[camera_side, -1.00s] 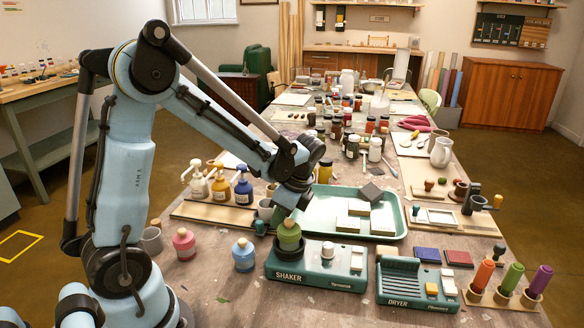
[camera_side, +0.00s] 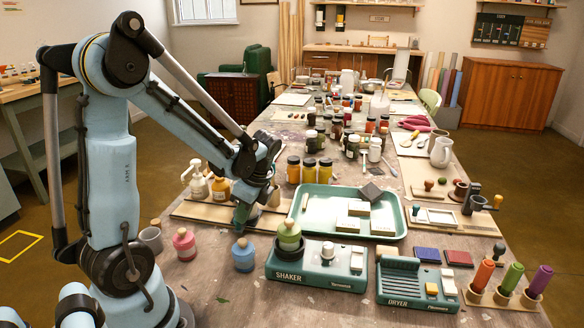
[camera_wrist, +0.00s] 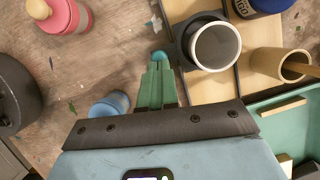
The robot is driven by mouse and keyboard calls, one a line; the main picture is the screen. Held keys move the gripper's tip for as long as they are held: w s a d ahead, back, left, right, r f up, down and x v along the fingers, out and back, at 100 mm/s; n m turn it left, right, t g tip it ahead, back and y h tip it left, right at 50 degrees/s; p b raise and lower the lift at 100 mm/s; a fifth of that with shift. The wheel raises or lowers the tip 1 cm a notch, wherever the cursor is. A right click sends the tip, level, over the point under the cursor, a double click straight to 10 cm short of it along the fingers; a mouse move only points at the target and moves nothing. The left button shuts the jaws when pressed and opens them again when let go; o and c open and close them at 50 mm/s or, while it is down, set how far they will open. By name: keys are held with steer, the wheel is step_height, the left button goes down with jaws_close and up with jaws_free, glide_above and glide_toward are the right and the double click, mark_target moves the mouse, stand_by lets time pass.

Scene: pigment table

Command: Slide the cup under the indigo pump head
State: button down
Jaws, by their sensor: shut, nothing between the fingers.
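The indigo pump bottle (camera_wrist: 272,4) shows only in part at the top edge of the wrist view, just beyond the cup. Its pump head is not visible. My gripper (camera_wrist: 159,62) is shut and empty, left of the cup with a small gap. In the side view my gripper (camera_side: 240,222) is low by the board's front edge.
A white pump bottle (camera_side: 198,184) and an ochre one (camera_side: 220,190) stand on the board (camera_side: 188,208). A blue bottle (camera_side: 243,256) and a pink bottle (camera_side: 184,244) stand in front. A wooden pot (camera_wrist: 278,66) is right of the cup. The shaker (camera_side: 318,268) and green tray (camera_side: 385,226) lie right.

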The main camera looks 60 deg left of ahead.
steer(key=shift+s+a, duration=0.8)
steer(key=shift+s, duration=0.05)
steer(key=w+d, duration=0.2)
steer(key=d, duration=0.1)
steer(key=shift+w+d+r, duration=0.15)
steer(key=shift+w+d, duration=0.05)
steer(key=shift+w, duration=0.05)
steer(key=v, duration=1)
steer(key=d+n+t+h, duration=0.1)
steer(key=d+n+t, duration=0.2)
steer(key=d, duration=0.1)
steer(key=d+n+t+h, duration=0.1)
steer(key=d+n+t, duration=0.2)
steer(key=d, duration=0.1)
steer(key=d+n+t, duration=0.2)
steer(key=d+n, duration=0.1)
steer(key=d, duration=0.1)
steer(key=shift+s+d+f+n+t+h, duration=0.1)
steer(key=shift+d+f+n+t+h, duration=0.05)
steer(key=shift+f+n+t+h, duration=0.2)
steer(key=shift+d+r+n+t+h, duration=0.1)
steer(key=shift+d+n+t+h, duration=0.15)
steer(key=shift+d+n+t, duration=0.25)
